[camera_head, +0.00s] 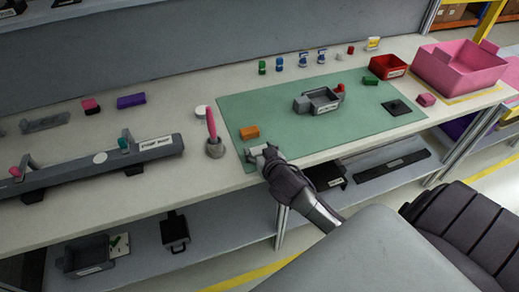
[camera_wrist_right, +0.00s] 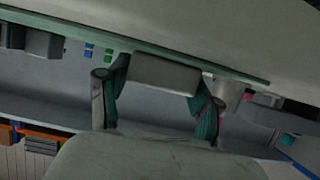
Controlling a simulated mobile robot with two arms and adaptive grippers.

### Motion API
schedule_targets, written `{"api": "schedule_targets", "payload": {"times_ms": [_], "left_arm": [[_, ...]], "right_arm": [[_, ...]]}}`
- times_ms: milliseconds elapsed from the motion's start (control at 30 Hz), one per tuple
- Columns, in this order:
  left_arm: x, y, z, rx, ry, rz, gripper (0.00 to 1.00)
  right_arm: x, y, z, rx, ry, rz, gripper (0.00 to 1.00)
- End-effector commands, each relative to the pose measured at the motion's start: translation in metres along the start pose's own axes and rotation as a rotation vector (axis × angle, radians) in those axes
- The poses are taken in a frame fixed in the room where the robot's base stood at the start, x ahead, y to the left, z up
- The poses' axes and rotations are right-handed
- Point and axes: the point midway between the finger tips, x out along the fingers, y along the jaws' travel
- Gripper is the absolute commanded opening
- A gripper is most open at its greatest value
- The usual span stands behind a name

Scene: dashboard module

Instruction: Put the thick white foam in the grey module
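The grey module (camera_head: 318,102) sits on the green mat, an open-topped tray-like part with a small red piece at its right side. My right gripper (camera_head: 264,153) is over the mat's near left edge, left of and nearer than the module. In the right wrist view, the two fingers of my right gripper (camera_wrist_right: 158,100) are on either side of a thick whitish block, the white foam (camera_wrist_right: 165,75). The foam appears held between them and shows only as a small pale patch in the head view (camera_head: 256,152). My left gripper is not in view.
An orange block (camera_head: 249,132) lies on the green mat (camera_head: 290,125) just behind my right gripper. A grey pot (camera_head: 214,150) with a pink stick stands to its left. Red (camera_head: 388,67) and pink bins (camera_head: 460,68) stand at the right. The mat between gripper and module is clear.

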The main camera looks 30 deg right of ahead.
Motion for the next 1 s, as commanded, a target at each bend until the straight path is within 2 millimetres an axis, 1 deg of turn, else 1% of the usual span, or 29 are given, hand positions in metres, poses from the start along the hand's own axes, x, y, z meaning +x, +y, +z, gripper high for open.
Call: {"api": "schedule_targets", "payload": {"times_ms": [33,100,400,533,567,667,800,1000], "left_arm": [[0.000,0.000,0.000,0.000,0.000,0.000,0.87],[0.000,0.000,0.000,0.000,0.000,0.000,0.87],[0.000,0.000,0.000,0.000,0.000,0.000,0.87],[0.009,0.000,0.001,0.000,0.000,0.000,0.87],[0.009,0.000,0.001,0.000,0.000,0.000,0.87],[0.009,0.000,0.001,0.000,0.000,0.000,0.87],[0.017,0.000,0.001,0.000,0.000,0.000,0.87],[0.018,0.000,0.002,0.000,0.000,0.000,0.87]], "right_arm": [[0.000,0.000,0.000,0.000,0.000,0.000,0.76],[0.000,0.000,0.000,0.000,0.000,0.000,0.86],[0.000,0.000,0.000,-0.001,0.000,0.000,0.86],[0.002,0.000,0.003,-0.005,0.002,-0.001,0.86],[-0.002,0.000,0.003,-0.002,0.000,-0.001,0.86],[-0.022,0.000,0.003,0.001,-0.001,-0.002,0.86],[-0.054,-0.005,0.003,0.004,-0.001,-0.002,0.86],[-0.101,-0.005,0.001,0.002,-0.002,-0.001,0.86]]}}
